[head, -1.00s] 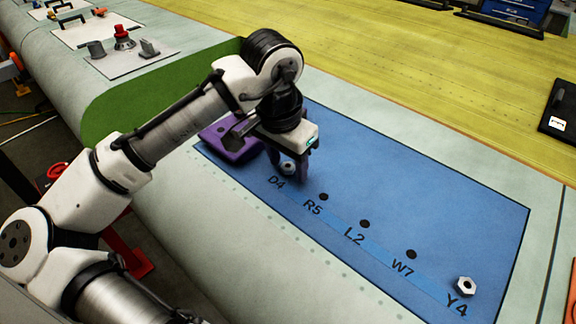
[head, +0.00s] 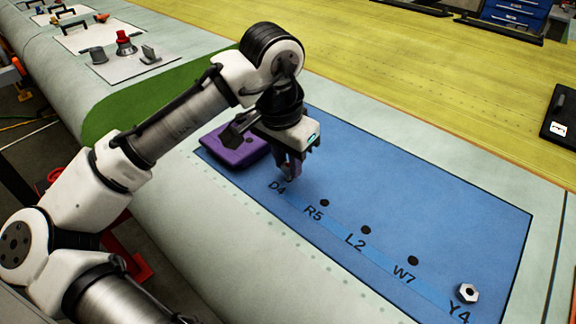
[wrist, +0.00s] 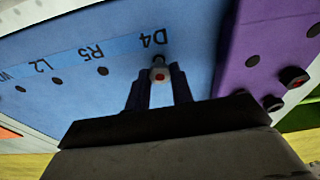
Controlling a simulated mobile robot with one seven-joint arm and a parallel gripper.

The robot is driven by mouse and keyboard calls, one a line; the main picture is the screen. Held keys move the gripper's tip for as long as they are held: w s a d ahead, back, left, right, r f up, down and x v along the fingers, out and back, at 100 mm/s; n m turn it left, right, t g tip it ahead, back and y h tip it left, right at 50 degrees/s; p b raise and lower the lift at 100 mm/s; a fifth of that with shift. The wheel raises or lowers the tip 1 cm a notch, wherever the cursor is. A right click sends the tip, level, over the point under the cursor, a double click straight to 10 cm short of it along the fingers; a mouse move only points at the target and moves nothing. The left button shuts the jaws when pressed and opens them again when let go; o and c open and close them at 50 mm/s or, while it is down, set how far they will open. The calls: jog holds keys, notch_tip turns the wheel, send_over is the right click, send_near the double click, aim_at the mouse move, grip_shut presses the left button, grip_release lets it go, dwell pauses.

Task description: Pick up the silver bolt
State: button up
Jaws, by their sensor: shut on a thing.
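The silver bolt (wrist: 159,74) shows in the wrist view between the two dark fingertips of my gripper (wrist: 159,83), beside the D4 label. In the head view the fingers mostly hide the bolt. Whether it is clear of the mat, I cannot tell.
A purple block (head: 237,150) with dark holes and knobs lies close beside my gripper; it also shows in the wrist view (wrist: 262,45). A silver nut-like piece (head: 467,292) sits at Y4. The spots at R5, L2 and W7 are empty dark holes.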

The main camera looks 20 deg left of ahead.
aim_at(288, 166)
notch_tip(288, 166, up, 18)
jog(key=b, duration=0.1)
jog(key=shift+r, duration=0.25)
dwell(0.5)
